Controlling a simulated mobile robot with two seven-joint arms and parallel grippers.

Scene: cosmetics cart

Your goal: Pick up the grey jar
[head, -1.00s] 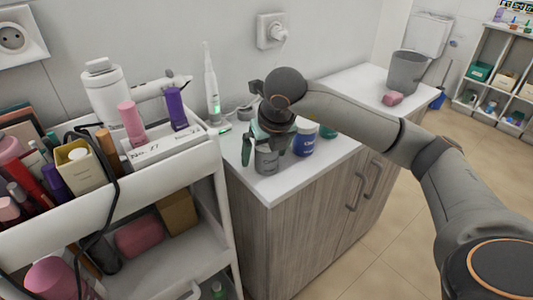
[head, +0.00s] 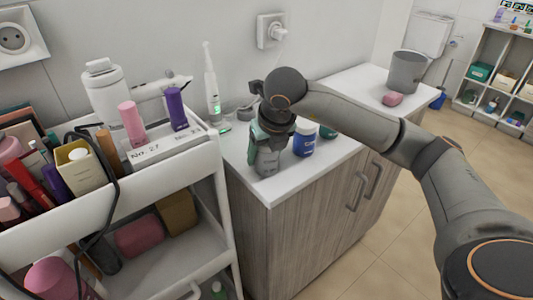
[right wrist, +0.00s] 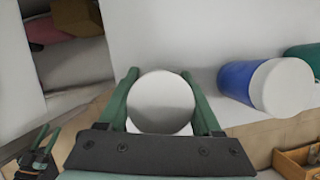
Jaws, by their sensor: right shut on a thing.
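The grey jar (head: 267,162) stands upright on the white counter (head: 327,152) near its front left corner. My right gripper (head: 265,148) reaches down over the jar from above, with its green fingers on either side of it, and is shut on it. In the right wrist view the jar's round pale lid (right wrist: 161,103) sits between the two green fingers of the gripper (right wrist: 165,95). The jar's upper part is hidden by the gripper in the head view.
A blue jar with a white lid (head: 304,139) stands just right of the grey jar; a green item (head: 328,131) is behind it. An electric toothbrush (head: 212,85) stands behind. The crowded cosmetics cart (head: 165,150) is close on the left. A grey bin (head: 407,72) and pink soap (head: 392,99) stand farther right.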

